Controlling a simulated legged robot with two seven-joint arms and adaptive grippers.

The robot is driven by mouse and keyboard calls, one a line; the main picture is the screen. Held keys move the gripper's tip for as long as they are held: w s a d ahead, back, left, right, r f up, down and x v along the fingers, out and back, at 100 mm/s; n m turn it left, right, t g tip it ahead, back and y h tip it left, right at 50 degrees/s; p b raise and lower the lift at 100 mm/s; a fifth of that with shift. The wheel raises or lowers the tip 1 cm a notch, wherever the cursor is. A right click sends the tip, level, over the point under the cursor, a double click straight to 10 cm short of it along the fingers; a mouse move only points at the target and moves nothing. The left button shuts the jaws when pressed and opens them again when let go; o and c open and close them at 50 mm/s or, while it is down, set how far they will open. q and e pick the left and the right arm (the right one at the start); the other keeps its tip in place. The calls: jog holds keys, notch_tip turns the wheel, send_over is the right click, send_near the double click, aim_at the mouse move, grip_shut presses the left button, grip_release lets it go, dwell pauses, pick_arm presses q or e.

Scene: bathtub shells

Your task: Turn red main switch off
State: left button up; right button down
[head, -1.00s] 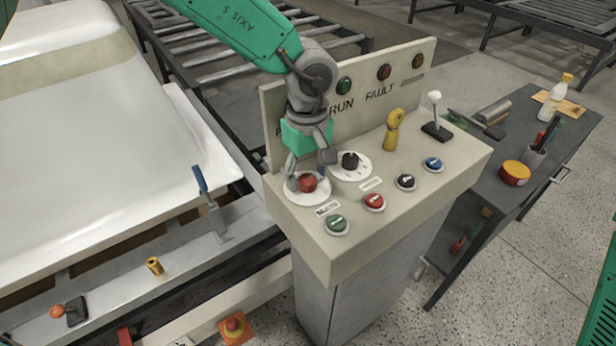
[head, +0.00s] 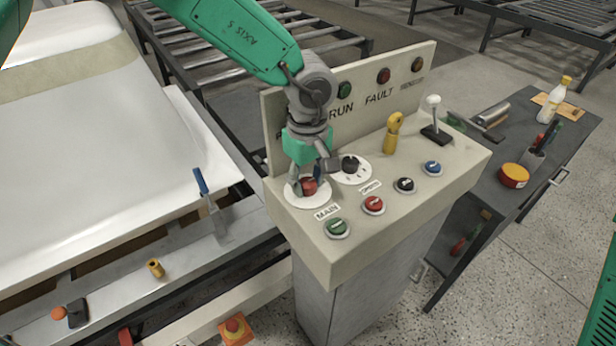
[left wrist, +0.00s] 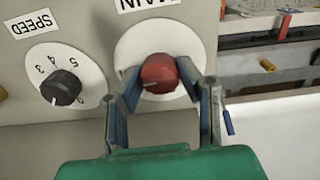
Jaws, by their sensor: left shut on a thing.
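The red main switch (head: 309,187) is a round red knob on a white disc at the left end of the console top, behind the MAIN label (head: 327,212). It also shows in the left wrist view (left wrist: 160,74), with a pale mark at its lower left edge. My left gripper (head: 307,184) comes down on it from above. In the left wrist view its blue-padded fingers (left wrist: 157,92) stand on both sides of the knob and are shut on it. My right gripper is not in view.
The black speed knob (head: 350,163) sits right beside the gripper. Green, red, black and blue buttons (head: 374,205) line the console front. A yellow key-like handle (head: 393,133) and a white-topped lever (head: 434,115) stand farther right. An upright lamp panel (head: 420,75) rises behind.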

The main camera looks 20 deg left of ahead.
pick_arm(q)
jog(key=n+p, duration=0.1)
jog(key=p, duration=0.1)
jog(key=n+p, duration=0.1)
jog(key=n, duration=0.1)
jog(key=n+p, duration=0.1)
jog(key=p, duration=0.1)
jog(key=shift+r+n+p, duration=0.25)
jog(key=shift+n+p, duration=0.05)
jog(key=shift+n, duration=0.1)
jog(key=n+p, duration=0.2)
jog(key=shift+n, duration=0.4)
jog(key=n+p, duration=0.3)
jog(key=n, duration=0.1)
jog(key=shift+w+f, duration=0.1)
jog(key=n+p, duration=0.2)
jog(key=n, duration=0.3)
jog(key=shift+n, duration=0.4)
jog(key=o, duration=0.9)
jog(key=shift+o, duration=1.2)
jog(key=shift+f, duration=0.15)
